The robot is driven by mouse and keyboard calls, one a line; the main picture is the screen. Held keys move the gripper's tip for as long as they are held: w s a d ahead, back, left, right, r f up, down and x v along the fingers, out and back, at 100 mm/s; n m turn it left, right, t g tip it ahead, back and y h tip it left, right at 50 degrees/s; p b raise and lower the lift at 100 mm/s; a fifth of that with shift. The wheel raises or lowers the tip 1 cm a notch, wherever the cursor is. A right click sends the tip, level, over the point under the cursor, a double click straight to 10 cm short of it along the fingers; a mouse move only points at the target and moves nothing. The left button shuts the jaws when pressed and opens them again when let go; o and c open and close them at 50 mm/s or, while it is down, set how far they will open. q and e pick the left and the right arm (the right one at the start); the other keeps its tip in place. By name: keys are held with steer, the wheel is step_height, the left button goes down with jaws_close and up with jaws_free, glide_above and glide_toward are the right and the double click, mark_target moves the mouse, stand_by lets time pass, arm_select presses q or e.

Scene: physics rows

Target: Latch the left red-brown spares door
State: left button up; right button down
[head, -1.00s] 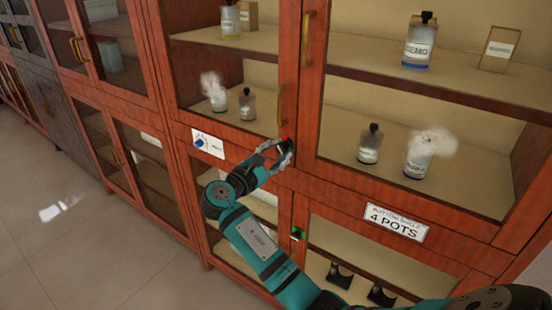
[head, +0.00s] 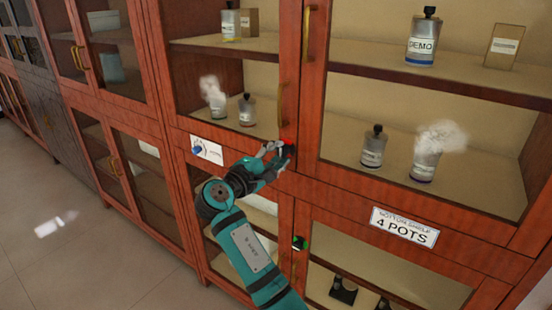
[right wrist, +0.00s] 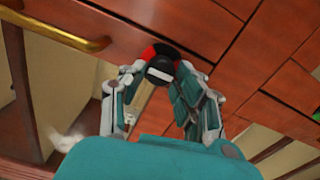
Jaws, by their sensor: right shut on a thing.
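The red-brown cabinet has a left upper glass door (head: 235,133) with a brass handle (head: 283,103); it looks flush with the frame. A black latch knob (head: 290,150) with red beside it sits below that handle, at the door's lower right corner. In the right wrist view the dark round knob (right wrist: 160,70) sits between my fingertips, with red showing behind it. My right gripper (head: 278,151) is shut on this knob, its fingers on either side, also in the right wrist view (right wrist: 158,82). The fingers partly hide the knob. My left gripper is not in view.
A right upper glass door (head: 312,100) stands beside it. A lower latch with green (head: 300,243) is below. A label reading "4 POTS" (head: 404,227) and a white card with a blue mark (head: 207,150) are on the front. Bottles stand on shelves behind glass. Floor (head: 80,240) at left is clear.

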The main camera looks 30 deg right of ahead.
stand_by(0.4)
steer(key=c, duration=1)
jaws_free()
steer(key=shift+o, duration=0.2)
steer(key=shift+a, duration=0.1)
steer(key=v, duration=0.7)
steer(key=shift+s+a+f, duration=0.1)
steer(key=shift+a, duration=0.05)
